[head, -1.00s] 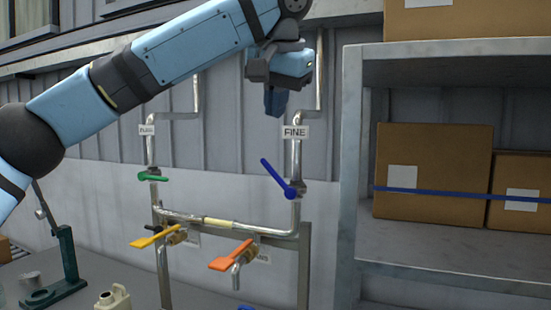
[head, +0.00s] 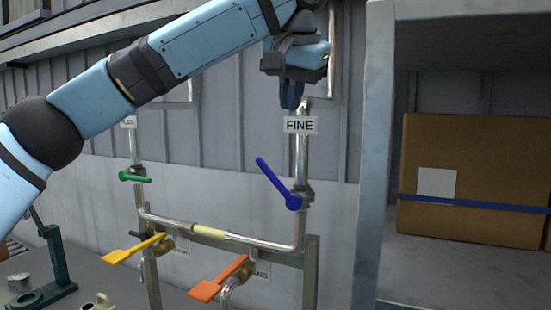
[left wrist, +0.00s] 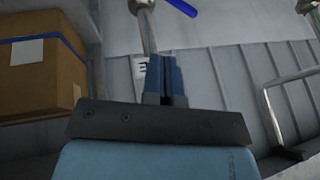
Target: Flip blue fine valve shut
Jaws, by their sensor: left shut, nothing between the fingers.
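The blue fine valve handle (head: 276,184) is on the right upright pipe, below the FINE label (head: 300,125). It slants from its pivot up to the left, across the pipe's line rather than along it. In the left wrist view the blue handle (left wrist: 181,7) shows at the top edge. My left gripper (head: 291,104) is above the valve, close to the pipe just over the label, fingers pointing down. Its fingers (left wrist: 166,62) are together with nothing between them, apart from the handle. My right gripper is not in view.
A green handle (head: 135,177) is on the left pipe. A yellow handle (head: 134,249) and an orange handle (head: 218,279) stick out below. A metal shelf post (head: 376,150) stands right of the pipes, with a cardboard box (head: 475,205) on the shelf.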

